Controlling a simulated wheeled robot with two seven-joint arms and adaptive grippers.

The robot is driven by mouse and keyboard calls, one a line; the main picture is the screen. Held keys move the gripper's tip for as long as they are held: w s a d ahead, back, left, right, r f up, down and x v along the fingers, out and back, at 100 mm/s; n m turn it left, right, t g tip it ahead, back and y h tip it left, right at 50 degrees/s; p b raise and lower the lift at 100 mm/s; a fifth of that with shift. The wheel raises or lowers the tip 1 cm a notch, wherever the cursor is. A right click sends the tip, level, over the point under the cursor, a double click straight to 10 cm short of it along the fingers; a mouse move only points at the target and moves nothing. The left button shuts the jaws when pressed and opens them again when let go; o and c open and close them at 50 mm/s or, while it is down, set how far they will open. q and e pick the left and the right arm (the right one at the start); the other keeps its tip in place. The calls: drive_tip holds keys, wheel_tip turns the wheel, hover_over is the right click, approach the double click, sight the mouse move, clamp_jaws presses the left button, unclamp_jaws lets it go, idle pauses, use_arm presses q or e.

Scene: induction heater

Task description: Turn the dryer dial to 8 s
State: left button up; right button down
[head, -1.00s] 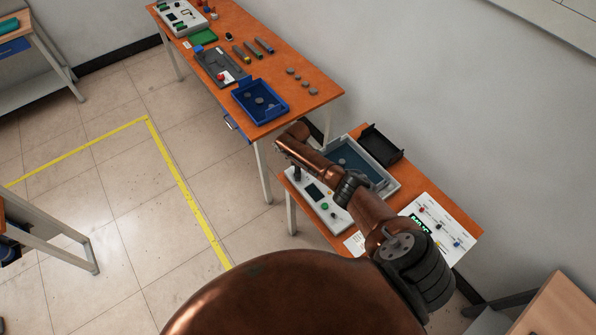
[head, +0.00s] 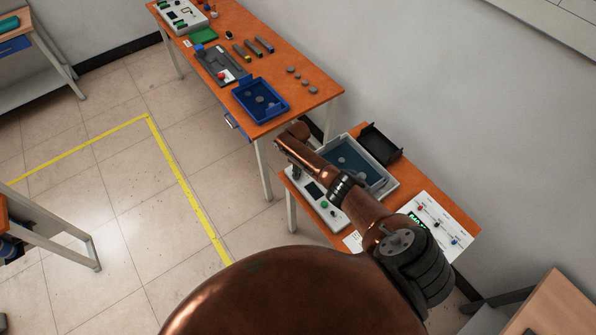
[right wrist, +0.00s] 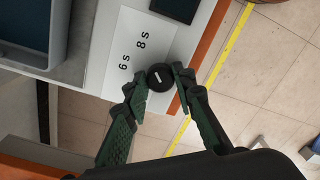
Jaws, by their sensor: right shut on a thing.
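The dryer dial (right wrist: 160,77) is a round black knob with a short white mark, on a white panel in the right wrist view. Labels "8 s" (right wrist: 141,48) and "6 s" (right wrist: 124,62) are printed beside it. I cannot tell for sure which label the mark points to. My right gripper (right wrist: 162,86) is shut on the dial, one dark green finger on each side. In the head view my right arm reaches over the dryer (head: 331,212), a white box with a screen and a green button; the dial is hidden there.
A grey-rimmed bin (head: 391,187) and a black tray (head: 381,144) stand behind the dryer. A white panel with a green display (head: 440,222) is at the right. The far table holds a blue tray (head: 283,114) and tools.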

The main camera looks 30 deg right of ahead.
drive_tip(key=shift+r, duration=0.1)
drive_tip(key=c, duration=1.6)
unclamp_jaws()
wheel_tip(320, 180, up, 12)
drive_tip(key=shift+w+d, duration=0.15)
